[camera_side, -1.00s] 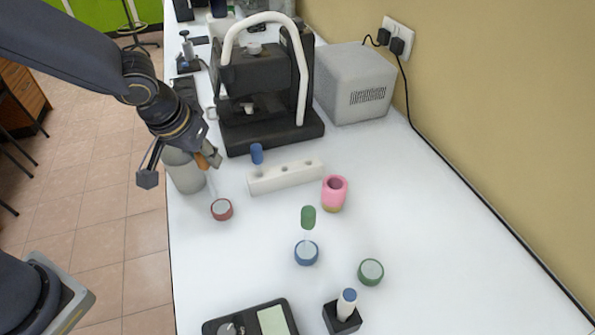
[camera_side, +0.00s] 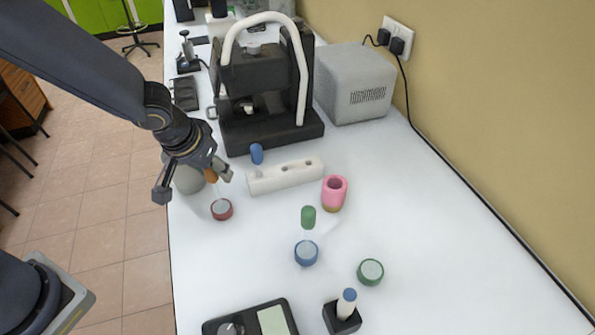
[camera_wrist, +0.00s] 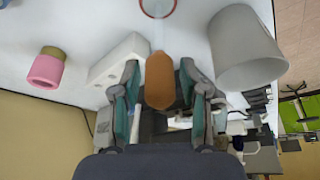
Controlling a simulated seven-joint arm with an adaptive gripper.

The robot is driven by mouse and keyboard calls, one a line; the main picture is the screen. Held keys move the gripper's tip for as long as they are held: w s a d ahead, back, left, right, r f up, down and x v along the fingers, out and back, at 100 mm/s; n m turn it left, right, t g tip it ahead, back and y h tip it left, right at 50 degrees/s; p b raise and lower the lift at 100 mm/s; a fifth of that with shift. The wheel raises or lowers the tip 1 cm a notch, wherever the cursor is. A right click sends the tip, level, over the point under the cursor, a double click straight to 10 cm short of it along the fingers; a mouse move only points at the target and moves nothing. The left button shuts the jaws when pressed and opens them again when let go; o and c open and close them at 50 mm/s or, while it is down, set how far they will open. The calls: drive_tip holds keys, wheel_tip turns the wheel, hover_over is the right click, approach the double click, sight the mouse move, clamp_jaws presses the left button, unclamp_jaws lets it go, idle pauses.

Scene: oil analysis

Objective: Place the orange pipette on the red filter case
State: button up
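The orange pipette (camera_side: 211,175) is above the red filter case (camera_side: 221,210) in the side view, leaning a little, with its pale tip pointing down to the case. I cannot tell whether the tip touches the case. In the wrist view the orange pipette (camera_wrist: 159,80) lies between my fingers with a gap on both sides. The red case (camera_wrist: 158,6) shows at the top edge there, partly cut off. My gripper (camera_side: 194,182) is open around the pipette; its spread fingers also show in the wrist view (camera_wrist: 160,102).
A grey-white cup (camera_side: 187,180) stands close behind my gripper. A pink cup (camera_side: 335,193), a green pipette (camera_side: 308,217) above a blue case (camera_side: 306,253), and a green case (camera_side: 370,272) stand to the right.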

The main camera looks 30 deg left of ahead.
drive_tip(key=shift+s+r, duration=0.1)
drive_tip(key=shift+r, duration=0.45)
drive_tip(key=a+v, duration=0.1)
drive_tip(key=v, duration=1)
drive_tip(key=s+a+r+m+t, duration=0.1)
drive_tip(key=s+a+r, duration=0.4)
drive_tip(key=s+a, duration=0.5)
drive_tip(key=shift+s+r+h, duration=0.25)
drive_tip(key=shift+s+h, duration=0.05)
drive_tip(key=shift+s, duration=0.5)
